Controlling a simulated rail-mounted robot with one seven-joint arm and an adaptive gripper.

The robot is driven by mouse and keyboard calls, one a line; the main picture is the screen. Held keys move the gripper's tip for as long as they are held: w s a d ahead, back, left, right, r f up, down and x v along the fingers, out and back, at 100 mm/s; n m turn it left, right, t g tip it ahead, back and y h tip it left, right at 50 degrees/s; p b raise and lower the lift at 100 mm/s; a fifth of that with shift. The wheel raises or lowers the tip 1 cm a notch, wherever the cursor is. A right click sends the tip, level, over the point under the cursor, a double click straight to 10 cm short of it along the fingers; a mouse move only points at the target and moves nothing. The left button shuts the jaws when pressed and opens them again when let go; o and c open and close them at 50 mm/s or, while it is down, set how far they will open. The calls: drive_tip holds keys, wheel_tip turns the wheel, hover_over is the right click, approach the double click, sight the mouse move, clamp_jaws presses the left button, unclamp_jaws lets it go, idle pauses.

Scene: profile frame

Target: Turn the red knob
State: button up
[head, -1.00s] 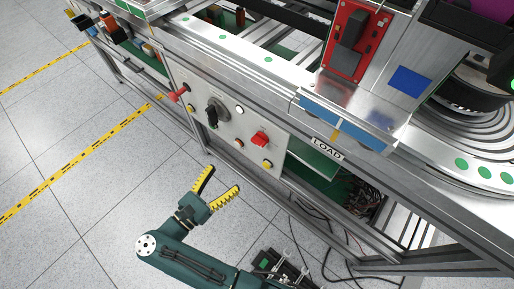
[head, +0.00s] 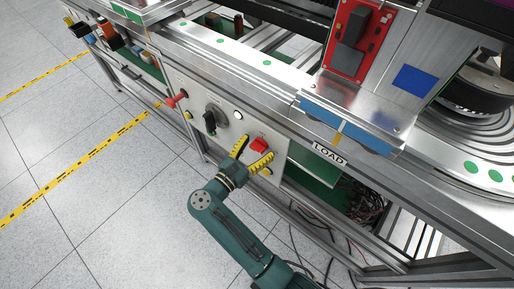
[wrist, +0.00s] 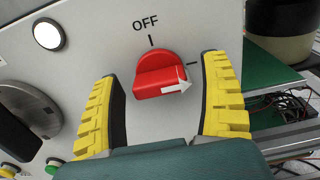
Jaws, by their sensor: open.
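The red knob (wrist: 160,75) sits on a light grey panel, with "OFF" printed above it and a white arrow on its grip pointing right, near a tick mark. In the head view the red knob (head: 258,145) is low on the panel's right part. My gripper (wrist: 165,100) is open, its yellow ridged fingers on either side of the knob, left and right, with visible gaps. In the head view my gripper (head: 256,152) is up at the panel around the knob. Whether the fingertips touch the panel cannot be told.
The panel also carries a black rotary switch (head: 211,119), a white round button (wrist: 48,34), a red handle (head: 177,98) and yellow and green buttons. A green board (wrist: 275,80) and loose cables (wrist: 290,108) lie right of the panel. Open floor is at left.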

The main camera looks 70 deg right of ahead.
drive_tip(key=shift+c, duration=0.2)
drive_tip(key=c, duration=1.1)
drive_tip(key=shift+n, duration=0.3)
drive_tip(key=shift+c, duration=0.2)
drive_tip(key=n+p, duration=0.3)
drive_tip(key=n, duration=0.1)
drive_tip(key=shift+r, duration=0.1)
drive_tip(key=n+p, duration=0.2)
drive_tip(key=n, duration=0.2)
drive_tip(key=shift+n+p, duration=0.35)
drive_tip(key=shift+n, duration=0.05)
drive_tip(key=n+p, duration=0.2)
drive_tip(key=n, duration=0.2)
drive_tip(key=shift+n+p, duration=0.65)
drive_tip(key=shift+n, duration=1.55)
